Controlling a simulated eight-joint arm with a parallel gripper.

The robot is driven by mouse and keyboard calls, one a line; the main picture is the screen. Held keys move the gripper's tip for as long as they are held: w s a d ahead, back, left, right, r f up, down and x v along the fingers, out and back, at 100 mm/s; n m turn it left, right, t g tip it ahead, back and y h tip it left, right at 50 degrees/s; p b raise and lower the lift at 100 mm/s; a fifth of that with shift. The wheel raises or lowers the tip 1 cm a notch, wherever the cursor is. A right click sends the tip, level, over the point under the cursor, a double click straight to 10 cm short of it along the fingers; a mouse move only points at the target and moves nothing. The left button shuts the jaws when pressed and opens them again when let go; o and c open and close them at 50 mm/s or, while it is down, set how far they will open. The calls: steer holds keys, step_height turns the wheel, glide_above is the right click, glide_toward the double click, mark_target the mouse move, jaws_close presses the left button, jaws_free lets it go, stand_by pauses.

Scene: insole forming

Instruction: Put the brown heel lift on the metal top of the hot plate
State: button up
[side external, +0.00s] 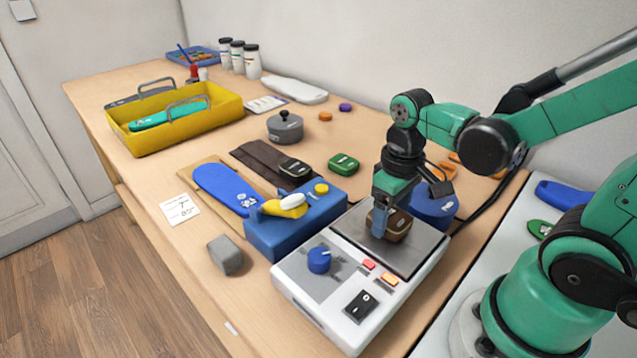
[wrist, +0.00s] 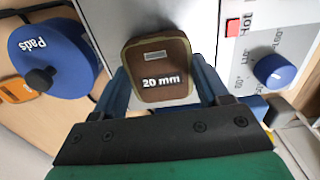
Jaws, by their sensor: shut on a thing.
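The brown heel lift (side external: 391,223) is between the fingers of my gripper (side external: 385,222), over the metal top (side external: 362,222) of the hot plate (side external: 330,290). In the side view its lower edge is at or very near the metal; I cannot tell whether it touches. In the wrist view the heel lift (wrist: 160,72) shows its face marked "20 mm". The blue fingers of my gripper (wrist: 162,90) stand on either side of it, shut on it. The hot plate is white, with a blue knob (side external: 319,260), red and orange buttons and a black switch on its front.
A blue round container marked "Pads" (wrist: 52,57) stands close behind the hot plate. A blue block (side external: 290,232) with a yellow-and-white tool lies to its left. Black (side external: 294,167) and green (side external: 343,163) lifts, a grey lidded pot (side external: 285,127) and a yellow tote (side external: 165,138) are farther back.

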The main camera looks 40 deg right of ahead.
mark_target(391, 217)
steer(key=shift+f, duration=0.3)
steer(key=o, duration=1.2)
steer(key=shift+f, duration=0.15)
steer(key=shift+o, duration=0.2)
step_height(391, 217, up, 12)
steer(key=w+a+f+t, duration=0.3)
steer(key=w+t, duration=0.1)
steer(key=t, duration=0.3)
steer(key=shift+f, duration=0.35)
steer(key=shift+w, duration=0.1)
